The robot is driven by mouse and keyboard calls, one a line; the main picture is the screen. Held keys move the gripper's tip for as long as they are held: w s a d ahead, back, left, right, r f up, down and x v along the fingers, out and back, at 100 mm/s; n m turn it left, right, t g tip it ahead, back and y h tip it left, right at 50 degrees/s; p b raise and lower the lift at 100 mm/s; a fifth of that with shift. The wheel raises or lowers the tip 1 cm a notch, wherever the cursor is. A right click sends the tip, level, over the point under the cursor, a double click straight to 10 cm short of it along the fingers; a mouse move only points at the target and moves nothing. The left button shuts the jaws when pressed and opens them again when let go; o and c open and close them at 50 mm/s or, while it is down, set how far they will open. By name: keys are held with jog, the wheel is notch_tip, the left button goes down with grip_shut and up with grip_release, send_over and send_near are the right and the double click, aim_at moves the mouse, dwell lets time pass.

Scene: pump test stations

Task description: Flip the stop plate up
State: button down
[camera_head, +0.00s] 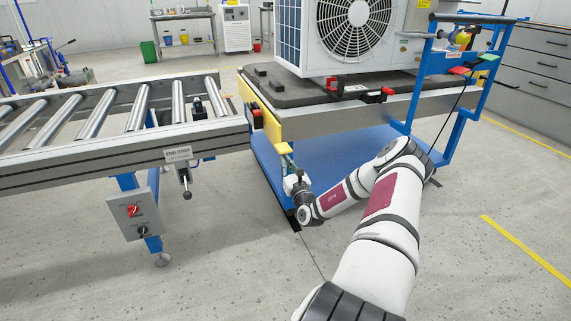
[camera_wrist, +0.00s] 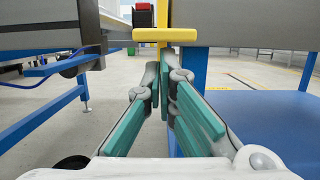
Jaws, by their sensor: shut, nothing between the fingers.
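A yellow plate (camera_head: 268,122), which looks like the stop plate, lies along the cart's end edge facing the roller conveyor. A small yellow tab (camera_head: 285,149) shows at its near end. In the wrist view a yellow bar with a short stem (camera_wrist: 165,34) is straight ahead, just above and beyond the fingertips. My gripper (camera_head: 290,172) is low beside the cart's near corner, beneath the tab. It also shows in the wrist view (camera_wrist: 161,70), with its fingers shut and empty. Whether the fingertips touch the yellow part is unclear.
The roller conveyor (camera_head: 80,130) stands left, with an END STOP label (camera_head: 178,153), a black-knobbed lever (camera_head: 187,190) and a grey switch box (camera_head: 136,214). The blue cart (camera_head: 345,160) carries a large fan unit (camera_head: 345,35) on a dark mat. The floor in front is clear.

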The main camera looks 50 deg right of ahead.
aim_at(286, 151)
notch_tip(286, 151, up, 6)
jog(key=p, duration=0.7)
jog(key=shift+f, duration=0.3)
jog(key=s+a+f+p, duration=0.2)
jog(key=s+a+f, duration=0.3)
jog(key=s, duration=0.3)
jog(key=shift+s+f, duration=0.15)
jog(key=shift+f, duration=0.65)
